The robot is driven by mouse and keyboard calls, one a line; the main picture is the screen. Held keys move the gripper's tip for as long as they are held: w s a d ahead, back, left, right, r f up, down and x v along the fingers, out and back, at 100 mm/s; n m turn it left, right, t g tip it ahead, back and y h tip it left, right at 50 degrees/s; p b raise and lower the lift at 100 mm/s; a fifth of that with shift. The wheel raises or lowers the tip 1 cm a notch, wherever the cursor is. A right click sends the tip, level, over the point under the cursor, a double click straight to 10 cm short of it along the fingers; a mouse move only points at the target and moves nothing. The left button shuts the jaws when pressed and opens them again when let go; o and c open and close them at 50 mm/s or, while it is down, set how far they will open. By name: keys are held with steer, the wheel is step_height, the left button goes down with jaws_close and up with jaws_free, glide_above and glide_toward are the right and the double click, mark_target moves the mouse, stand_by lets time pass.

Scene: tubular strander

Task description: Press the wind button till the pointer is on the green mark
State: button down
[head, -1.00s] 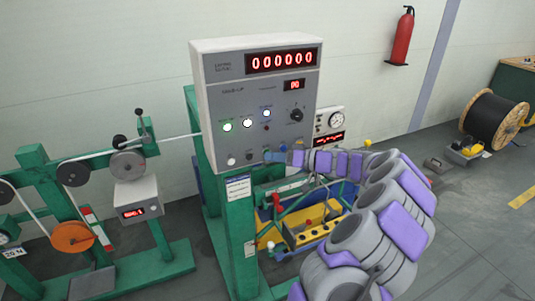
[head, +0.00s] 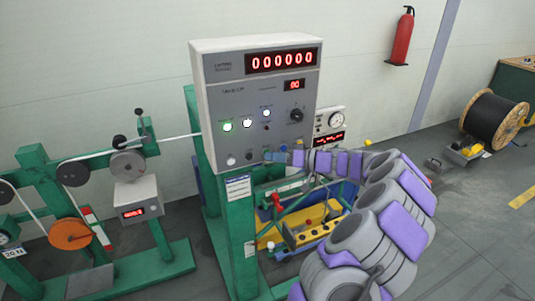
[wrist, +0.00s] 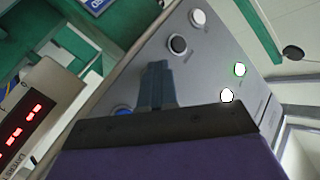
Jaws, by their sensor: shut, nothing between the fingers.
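The grey control panel (head: 215,75) has a row of buttons along its lower edge. There is a white button (head: 231,160), a dark button (head: 249,157) and a blue button, which shows in the wrist view (wrist: 122,110). The labels are too small to read, so I cannot tell which is the wind button. My gripper (head: 272,156) is shut and empty at the panel's lower right. In the wrist view its fingertips (wrist: 157,68) lie between the blue button and the dark ringed button (wrist: 177,44); contact is unclear. I cannot make out the pointer or green mark.
Lit lamps (head: 227,127), a black knob (head: 296,115) and red displays (head: 282,60) are on the panel. A round gauge (head: 336,119) stands behind it on the right. Green frames with pulleys and an orange disc (head: 70,234) stand at the left.

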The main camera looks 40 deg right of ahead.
steer(key=shift+s, duration=0.1)
stand_by(0.7)
steer(key=shift+s+a+b, duration=0.2)
steer(key=shift+s+b, duration=0.45)
steer(key=shift+s, duration=0.15)
steer(key=shift+s+a+b, duration=0.2)
steer(key=shift+s+b, duration=0.25)
steer(key=shift+s, duration=0.3)
steer(key=shift+s+a+b, duration=0.2)
steer(key=shift+s+b, duration=0.25)
steer(key=shift+s, duration=0.35)
steer(key=shift+s+a+b, duration=0.2)
steer(key=shift+s+b, duration=0.25)
steer(key=shift+s, duration=0.3)
